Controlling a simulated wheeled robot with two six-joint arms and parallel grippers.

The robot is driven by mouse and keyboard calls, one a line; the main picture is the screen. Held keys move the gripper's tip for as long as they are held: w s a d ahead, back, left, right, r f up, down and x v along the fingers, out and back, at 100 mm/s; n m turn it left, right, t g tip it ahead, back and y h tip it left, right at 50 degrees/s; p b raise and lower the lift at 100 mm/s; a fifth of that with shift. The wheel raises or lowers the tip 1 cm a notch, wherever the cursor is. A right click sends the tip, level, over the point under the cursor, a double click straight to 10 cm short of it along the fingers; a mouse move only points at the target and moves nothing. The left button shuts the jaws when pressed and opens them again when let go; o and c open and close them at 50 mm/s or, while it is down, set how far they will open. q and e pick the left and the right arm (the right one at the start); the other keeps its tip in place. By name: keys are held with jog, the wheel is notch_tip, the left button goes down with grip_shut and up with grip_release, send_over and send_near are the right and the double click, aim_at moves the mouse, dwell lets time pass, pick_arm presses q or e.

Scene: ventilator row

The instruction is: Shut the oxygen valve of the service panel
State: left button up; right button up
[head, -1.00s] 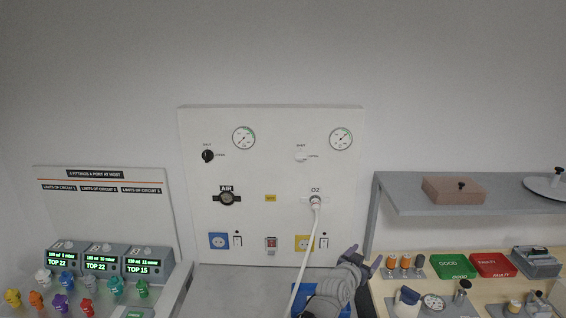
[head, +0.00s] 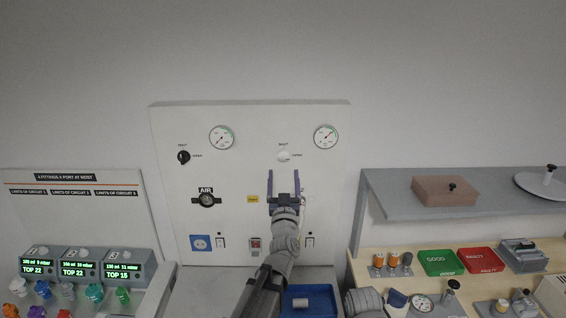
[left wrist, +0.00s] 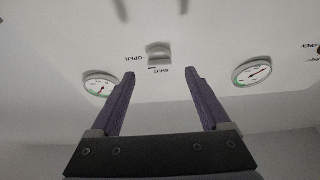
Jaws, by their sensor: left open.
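The oxygen valve is a small white knob (head: 284,156) on the upper right of the white service panel (head: 240,180), with SHUT above it and OPEN to its right. My left gripper (head: 284,175) is open and empty just below the knob in the head view. In the left wrist view, which is upside down, the knob (left wrist: 159,53) lies beyond and between the two purple fingertips (left wrist: 156,74), not touched by them. I cannot tell which way the knob points. My left arm hides most of the O2 outlet and its white hose.
A black air valve knob (head: 183,157) and two gauges (head: 222,137) (head: 326,137) are on the panel. The air outlet (head: 206,199) is lower left. A blue tray (head: 327,293) lies below. A grey shelf (head: 400,208) stands right, ventilator units (head: 80,265) left.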

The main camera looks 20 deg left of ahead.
aim_at(283, 160)
pick_arm(q)
jog(key=p+x, duration=0.1)
jog(key=x, duration=0.4)
jog(key=shift+w+r+p, duration=0.15)
jog(key=shift+w+p, duration=0.2)
jog(key=shift+p, duration=0.05)
grip_shut()
